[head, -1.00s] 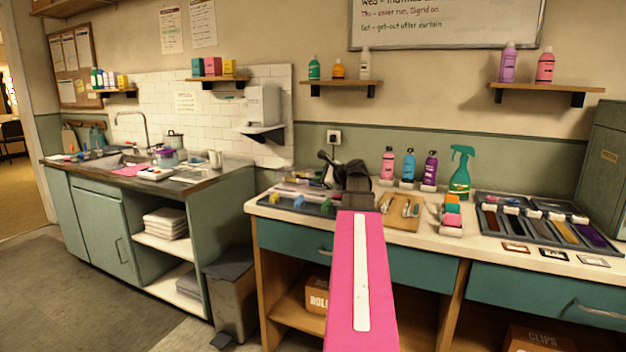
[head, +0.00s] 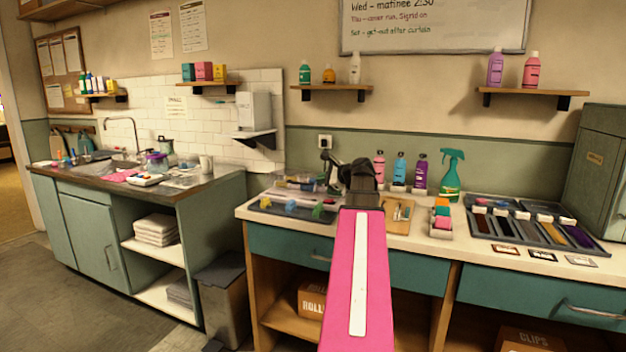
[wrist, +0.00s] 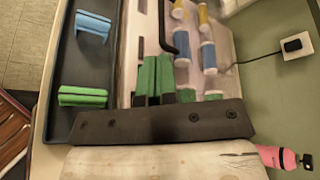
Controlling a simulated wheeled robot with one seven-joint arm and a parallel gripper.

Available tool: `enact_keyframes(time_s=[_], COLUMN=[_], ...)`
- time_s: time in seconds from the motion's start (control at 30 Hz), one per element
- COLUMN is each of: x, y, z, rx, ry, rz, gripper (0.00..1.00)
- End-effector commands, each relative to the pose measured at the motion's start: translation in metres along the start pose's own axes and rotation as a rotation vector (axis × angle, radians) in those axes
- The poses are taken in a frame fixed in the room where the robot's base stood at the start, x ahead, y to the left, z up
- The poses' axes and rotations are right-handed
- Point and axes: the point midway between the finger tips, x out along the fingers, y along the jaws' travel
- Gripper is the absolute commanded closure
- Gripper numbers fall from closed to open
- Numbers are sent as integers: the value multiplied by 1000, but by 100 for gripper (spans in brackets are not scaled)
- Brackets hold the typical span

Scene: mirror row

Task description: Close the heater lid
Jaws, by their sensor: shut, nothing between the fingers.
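The heater is the pale case with rollers (head: 299,183) at the back left of the worktop. In the wrist view, the pale case (wrist: 148,22) holds blue, yellow and green rollers, which show plainly. I cannot make out the lid's outline or exact angle. A thin black bent bar (wrist: 165,35) stands over the case. My gripper (head: 360,172) is dark, on the pink arm, just right of the heater in the head view. Its two green fingers (wrist: 156,75) lie side by side, shut and empty, in front of the case in the wrist view; contact cannot be told.
A grey tray (wrist: 75,100) with coloured clips lies along the heater's front. A wooden board (wrist: 150,162) is beside the gripper. Bottles (head: 400,172) stand at the wall. A cord runs to the socket (head: 325,142). A dye tray (head: 535,230) lies to the right.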

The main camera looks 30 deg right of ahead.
Motion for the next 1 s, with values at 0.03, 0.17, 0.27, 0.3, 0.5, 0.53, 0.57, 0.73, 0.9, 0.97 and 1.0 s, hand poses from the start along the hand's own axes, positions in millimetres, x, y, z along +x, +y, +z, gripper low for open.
enact_keyframes(time_s=[0.03,0.17,0.27,0.3,0.5,0.53,0.57,0.73,0.9,0.97,1.0], x=[8,30,45,51,69,70,71,69,63,62,61], y=[-3,-6,-10,-12,-32,-37,-41,-66,-81,-84,-85], z=[4,16,27,31,61,66,72,102,124,128,128], rx=[-46,-220,-380,-447,-772,-817,-861,-1055,-1152,-1165,-1170], ry=[19,101,178,210,381,409,435,575,663,679,686], rz=[33,158,278,329,592,631,670,865,979,998,1007], gripper=[100,100,100,100,100,100,100,100,100,100,100])
